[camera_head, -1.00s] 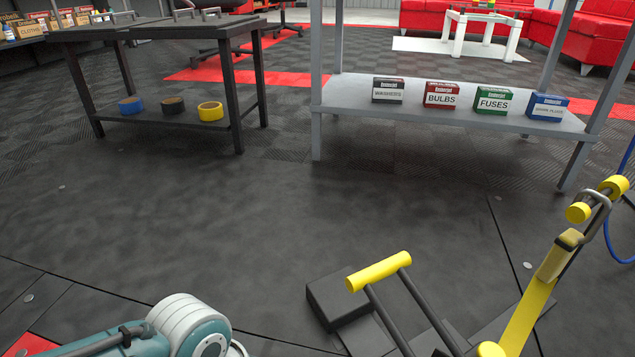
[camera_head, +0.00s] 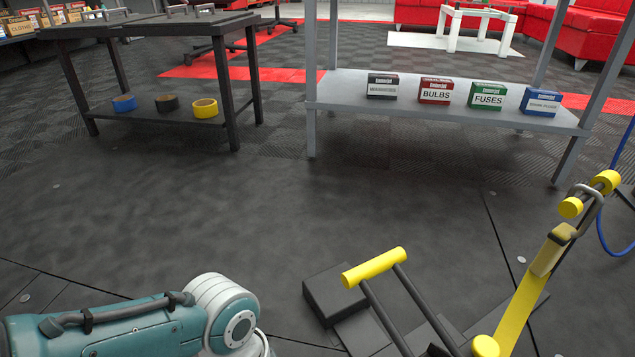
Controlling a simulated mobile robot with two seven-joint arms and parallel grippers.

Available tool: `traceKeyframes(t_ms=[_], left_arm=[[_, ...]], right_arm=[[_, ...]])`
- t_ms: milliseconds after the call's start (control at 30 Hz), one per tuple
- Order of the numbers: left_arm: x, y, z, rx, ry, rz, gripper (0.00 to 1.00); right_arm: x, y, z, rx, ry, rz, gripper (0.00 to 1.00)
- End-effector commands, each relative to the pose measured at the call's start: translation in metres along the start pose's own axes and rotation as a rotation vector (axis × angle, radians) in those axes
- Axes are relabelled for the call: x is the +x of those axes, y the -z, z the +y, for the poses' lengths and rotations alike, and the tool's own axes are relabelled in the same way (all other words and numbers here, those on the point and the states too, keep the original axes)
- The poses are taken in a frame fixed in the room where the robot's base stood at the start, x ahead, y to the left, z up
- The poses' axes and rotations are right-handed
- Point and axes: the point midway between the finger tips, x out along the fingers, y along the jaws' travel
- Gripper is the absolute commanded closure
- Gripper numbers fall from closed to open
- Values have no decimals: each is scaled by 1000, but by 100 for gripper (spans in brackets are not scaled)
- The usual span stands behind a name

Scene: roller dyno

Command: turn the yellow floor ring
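No yellow ring lying on the floor can be made out for certain. A round yellow piece (camera_head: 485,346) shows at the bottom edge, partly cut off. My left arm's teal and white links reach in from the lower left, but its gripper is out of frame. My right arm and gripper do not show.
A grey shelf (camera_head: 440,108) with several small boxes stands ahead. A black bench (camera_head: 180,122) with tape rolls, one yellow (camera_head: 205,108), stands to the left. A blue hose (camera_head: 606,240) hangs at the right edge. The dark floor (camera_head: 250,215) between is clear.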

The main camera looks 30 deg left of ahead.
Motion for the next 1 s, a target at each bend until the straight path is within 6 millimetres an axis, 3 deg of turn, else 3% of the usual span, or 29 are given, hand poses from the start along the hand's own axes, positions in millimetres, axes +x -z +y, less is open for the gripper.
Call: traceKeyframes(t_ms=[533,567,800,1000], left_arm=[[1,0,0,28,0,-7,100],[1,0,0,28,0,-7,78],[0,0,0,26,0,-6,51],[0,0,0,26,0,-6,50]], right_arm=[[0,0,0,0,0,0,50],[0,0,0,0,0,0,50],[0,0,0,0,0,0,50],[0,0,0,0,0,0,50]])
